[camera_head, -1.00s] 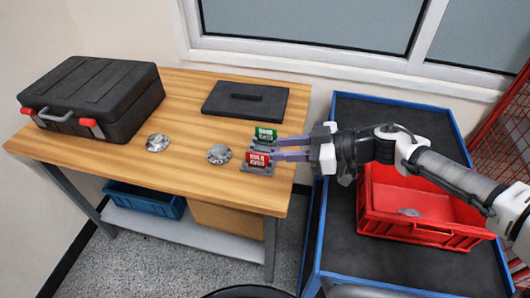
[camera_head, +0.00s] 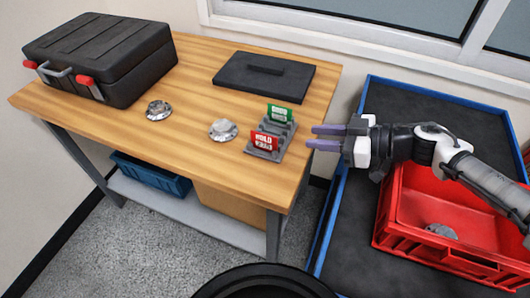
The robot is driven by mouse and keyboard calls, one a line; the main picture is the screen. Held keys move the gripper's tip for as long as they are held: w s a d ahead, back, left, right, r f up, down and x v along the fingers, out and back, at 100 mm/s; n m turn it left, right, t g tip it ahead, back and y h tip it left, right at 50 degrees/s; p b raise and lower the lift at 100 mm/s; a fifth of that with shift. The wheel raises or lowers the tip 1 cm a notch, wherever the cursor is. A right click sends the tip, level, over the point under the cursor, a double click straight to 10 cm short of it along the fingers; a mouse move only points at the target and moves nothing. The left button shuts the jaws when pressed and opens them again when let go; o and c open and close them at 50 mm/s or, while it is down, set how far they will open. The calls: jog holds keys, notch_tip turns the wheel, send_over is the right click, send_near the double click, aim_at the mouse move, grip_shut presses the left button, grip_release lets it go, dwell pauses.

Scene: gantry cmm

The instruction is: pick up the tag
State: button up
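A red tag (camera_head: 264,141) marked "HOLD" stands upright in the front of a small grey rack (camera_head: 273,153) at the right end of the wooden table. A green tag (camera_head: 279,113) stands behind it in the same rack; its lettering is too small to read. My gripper (camera_head: 317,137) is to the right of the rack, its two purple fingers pointing left toward it. The fingers are apart with nothing between them, and they do not appear to touch either tag.
Two round metal parts (camera_head: 223,129) (camera_head: 158,109) lie on the wooden table (camera_head: 190,80). A black toolbox (camera_head: 110,60) and a dark flat plate (camera_head: 264,76) stand farther back. A red crate (camera_head: 420,205) holding a metal part sits on the blue-edged cart (camera_head: 347,240) at right.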

aim_at(265, 135)
jog(key=p+x, duration=0.1)
jog(key=x, duration=0.7)
jog(key=shift+s+f, duration=0.1)
jog(key=shift+f, duration=0.05)
jog(key=x, duration=0.1)
jog(key=p+x, duration=0.1)
jog(key=x, duration=0.1)
jog(key=p+x, duration=0.1)
jog(key=x, duration=0.1)
jog(key=shift+s+a+f, duration=0.1)
jog(key=shift+s+a, duration=0.05)
jog(key=shift+a, duration=0.2)
jog(key=shift+a+f, duration=0.15)
jog(key=shift+a, duration=0.05)
jog(key=shift+c, duration=0.3)
grip_shut()
